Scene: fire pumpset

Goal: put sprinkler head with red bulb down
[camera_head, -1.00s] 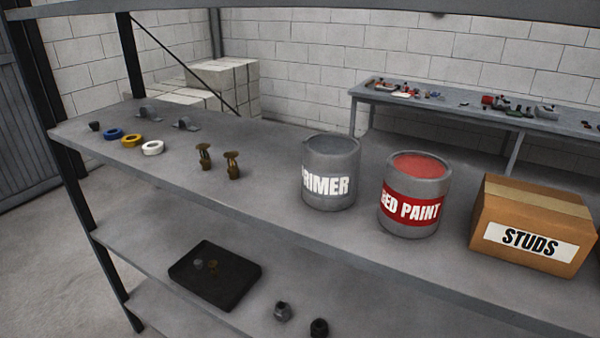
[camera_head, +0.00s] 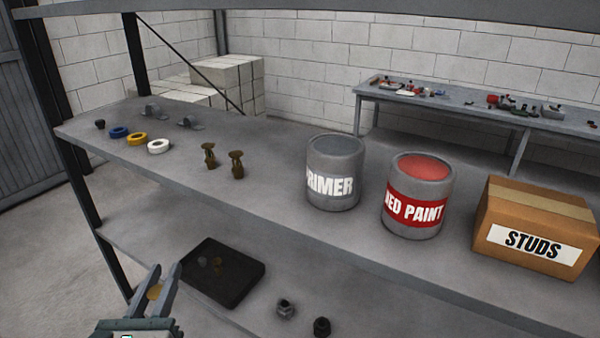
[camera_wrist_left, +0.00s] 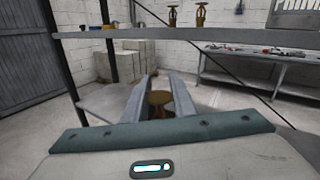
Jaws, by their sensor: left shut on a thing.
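My left gripper (camera_head: 163,285) is at the bottom left of the head view, in front of the shelf unit and left of the black tray. It is shut on a small brass sprinkler head (camera_head: 154,292), which also shows between the fingers in the left wrist view (camera_wrist_left: 159,98). Its bulb colour cannot be made out. Two other brass sprinkler heads stand upright on the upper shelf, a left one (camera_head: 208,155) and a right one (camera_head: 236,165). They also show at the top of the left wrist view (camera_wrist_left: 172,16). My right gripper is not in view.
The upper shelf (camera_head: 270,205) holds tape rolls (camera_head: 137,139), a primer can (camera_head: 334,172), a red paint can (camera_head: 415,195) and a studs box (camera_head: 536,228). On the lower shelf are a black tray (camera_head: 250,290) with small parts and two dark fittings (camera_head: 285,309). The upper shelf's front left is clear.

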